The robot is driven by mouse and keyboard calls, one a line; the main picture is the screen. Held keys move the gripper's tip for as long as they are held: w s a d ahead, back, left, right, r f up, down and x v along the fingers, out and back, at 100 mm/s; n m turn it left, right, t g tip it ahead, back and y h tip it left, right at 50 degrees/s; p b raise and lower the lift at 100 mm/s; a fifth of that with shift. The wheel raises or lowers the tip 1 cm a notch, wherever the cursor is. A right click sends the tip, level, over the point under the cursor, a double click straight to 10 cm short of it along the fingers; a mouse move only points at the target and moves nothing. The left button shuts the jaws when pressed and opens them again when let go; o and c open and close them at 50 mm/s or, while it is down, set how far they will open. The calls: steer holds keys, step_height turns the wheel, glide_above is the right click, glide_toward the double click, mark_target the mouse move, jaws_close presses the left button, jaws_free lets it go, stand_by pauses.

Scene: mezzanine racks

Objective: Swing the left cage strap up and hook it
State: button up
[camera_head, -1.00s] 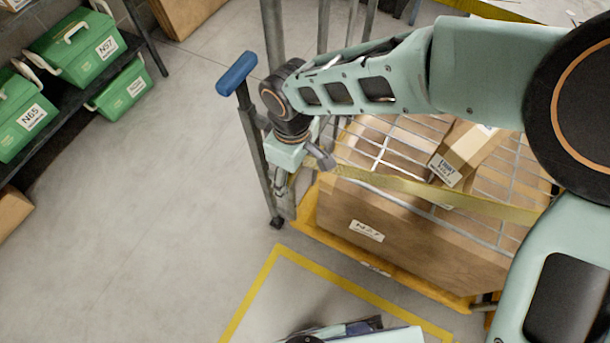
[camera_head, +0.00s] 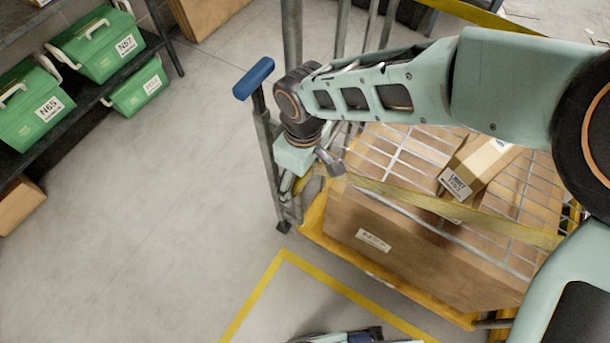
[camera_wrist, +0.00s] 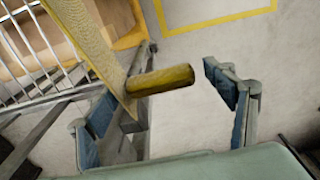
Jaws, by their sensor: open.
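The yellow webbing strap (camera_head: 430,200) runs slantwise across the front of the cage (camera_head: 430,262), from its right side to my gripper (camera_head: 298,180) at the left front corner post. In the wrist view the strap (camera_wrist: 82,38) ends at a short yellow bar (camera_wrist: 160,80). My gripper (camera_wrist: 176,88) is open there, one blue-padded finger on each side. The bar lies between the fingers, nearer the left one, and the right finger is clear of it. In the head view my wrist hides most of the fingers and the strap end. No hook can be made out.
Cartons (camera_head: 478,165) lie in the cage by the wire grid. A blue-topped post (camera_head: 253,78) stands left of my wrist. Green bins (camera_head: 98,40) fill a shelf at upper left. A yellow floor line (camera_head: 255,295) crosses the front. The floor at left is clear.

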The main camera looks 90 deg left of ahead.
step_height(320, 180, up, 12)
stand_by(0.4)
steer(key=shift+w+d+f, duration=0.1)
stand_by(0.3)
